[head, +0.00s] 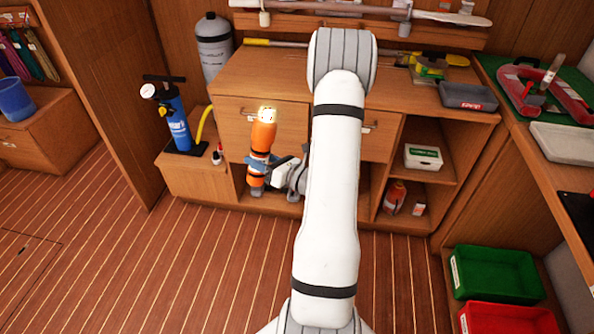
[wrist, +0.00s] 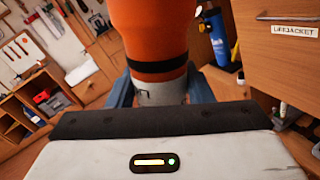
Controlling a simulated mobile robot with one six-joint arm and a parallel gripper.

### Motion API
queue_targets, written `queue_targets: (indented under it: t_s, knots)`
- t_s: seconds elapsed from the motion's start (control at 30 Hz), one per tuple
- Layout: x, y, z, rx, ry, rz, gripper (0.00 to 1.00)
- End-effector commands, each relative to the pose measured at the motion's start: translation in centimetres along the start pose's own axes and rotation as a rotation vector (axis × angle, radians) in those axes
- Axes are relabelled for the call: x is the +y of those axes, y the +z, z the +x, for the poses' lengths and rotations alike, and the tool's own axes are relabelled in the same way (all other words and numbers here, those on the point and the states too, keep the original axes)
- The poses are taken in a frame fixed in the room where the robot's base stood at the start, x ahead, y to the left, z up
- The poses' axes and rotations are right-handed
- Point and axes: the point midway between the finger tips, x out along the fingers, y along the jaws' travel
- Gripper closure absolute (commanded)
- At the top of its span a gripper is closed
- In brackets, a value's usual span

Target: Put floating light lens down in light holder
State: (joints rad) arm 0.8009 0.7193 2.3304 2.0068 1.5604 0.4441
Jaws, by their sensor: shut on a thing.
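The floating light (head: 262,138) is an orange cylinder with a dark band and a pale, glowing lens at its top end. It is nearly upright with the lens up, in front of the wooden cabinet in the head view. My gripper (head: 258,165) is shut around its lower part. In the wrist view the orange body (wrist: 150,35) fills the top middle, with a black band and a grey section between the blue-grey fingers (wrist: 160,92). The lens is outside the wrist view. I cannot make out the light holder for certain.
A blue pump (head: 175,125) and a grey cylinder (head: 213,48) are at left. Green (head: 495,272) and red (head: 508,317) bins sit at right. Floor at left is clear.

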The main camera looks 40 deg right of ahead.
Motion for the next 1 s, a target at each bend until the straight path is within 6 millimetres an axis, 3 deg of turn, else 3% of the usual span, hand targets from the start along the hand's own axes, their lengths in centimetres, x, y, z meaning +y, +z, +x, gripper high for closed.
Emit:
queue_targets:
  t_s: [0.03,0.1,0.33,0.63,1.0]
  knots:
    - [-1.6,0.2,-1.9,-0.011,-0.025,0.022,0.94]
    - [-2.7,0.8,-4.0,-0.014,-0.048,0.063,0.94]
    - [-4.6,1.9,-8.2,-0.018,-0.094,0.145,0.94]
    - [-4.4,3.1,-8.8,-0.023,-0.101,0.294,0.94]
    - [-3.8,4.8,-8.8,-0.049,-0.094,0.782,0.94]
